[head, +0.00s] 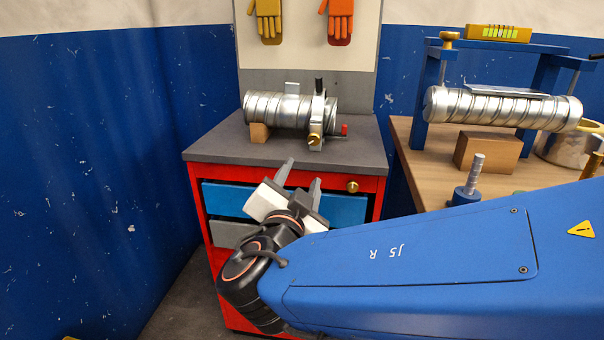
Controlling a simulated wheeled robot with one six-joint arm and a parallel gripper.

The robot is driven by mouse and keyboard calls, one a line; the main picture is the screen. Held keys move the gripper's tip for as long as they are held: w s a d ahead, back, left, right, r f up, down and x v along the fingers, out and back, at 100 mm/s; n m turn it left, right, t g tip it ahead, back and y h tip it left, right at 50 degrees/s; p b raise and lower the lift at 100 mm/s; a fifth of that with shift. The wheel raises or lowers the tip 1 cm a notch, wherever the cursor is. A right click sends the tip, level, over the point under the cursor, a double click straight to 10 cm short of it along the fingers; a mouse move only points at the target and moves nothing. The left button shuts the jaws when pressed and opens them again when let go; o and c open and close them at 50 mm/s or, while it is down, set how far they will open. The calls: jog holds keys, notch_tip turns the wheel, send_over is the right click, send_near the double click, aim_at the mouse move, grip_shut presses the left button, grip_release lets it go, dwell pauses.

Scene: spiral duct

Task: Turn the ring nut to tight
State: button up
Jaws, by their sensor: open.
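A silver spiral duct (275,110) lies across a wooden block (260,132) on the grey-topped red cabinet. A metal clamp ring (317,112) stands around its right end, with a black handle (319,86) on top. A brass ring nut (314,139) sits low on the front of the clamp, and a rod with a red end (344,130) sticks out to the right. Whether the nut is tight cannot be told. My gripper (300,172) is open and empty, in front of the cabinet and below the nut, apart from it.
The cabinet top (225,148) is clear on its left and front. At right, a wooden bench holds a blue frame (428,95), a second spiral duct (495,108), a wooden block (486,152) and a blue-based bolt (466,195). Gloves (268,20) hang behind.

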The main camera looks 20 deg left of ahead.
dwell(0.3)
jog(key=m, duration=3)
send_near(313, 141)
jog(key=x, duration=0.8)
jog(key=shift+w, duration=0.4)
